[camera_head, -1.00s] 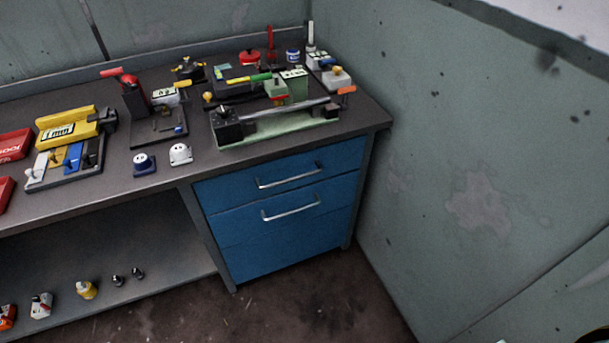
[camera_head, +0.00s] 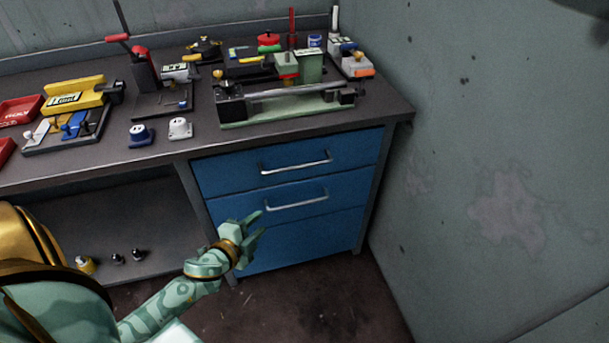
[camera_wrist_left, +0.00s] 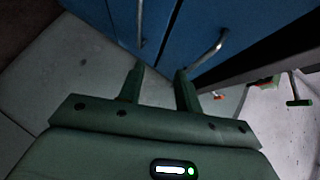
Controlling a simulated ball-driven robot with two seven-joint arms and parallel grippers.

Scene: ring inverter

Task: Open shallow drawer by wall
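The shallow top drawer (camera_head: 225,174) is a blue front under the bench top, beside the wall, and looks closed. Its silver bar handle (camera_head: 296,167) also shows in the left wrist view (camera_wrist_left: 208,50). The deeper blue drawer below (camera_head: 228,208) has its own bar handle (camera_head: 297,203), which shows in the left wrist view too (camera_wrist_left: 140,24). My left gripper (camera_head: 257,224) is open and empty, in front of the lower part of the cabinet, below and left of the handles. Its two fingers (camera_wrist_left: 158,80) are apart in the left wrist view. My right gripper is out of view.
The bench top (camera_head: 300,134) overhangs the drawers and carries a green fixture (camera_head: 250,123), clamps and small parts. A grey wall (camera_head: 450,180) stands close on the right. An open shelf (camera_head: 130,215) lies left of the cabinet. The floor in front is clear.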

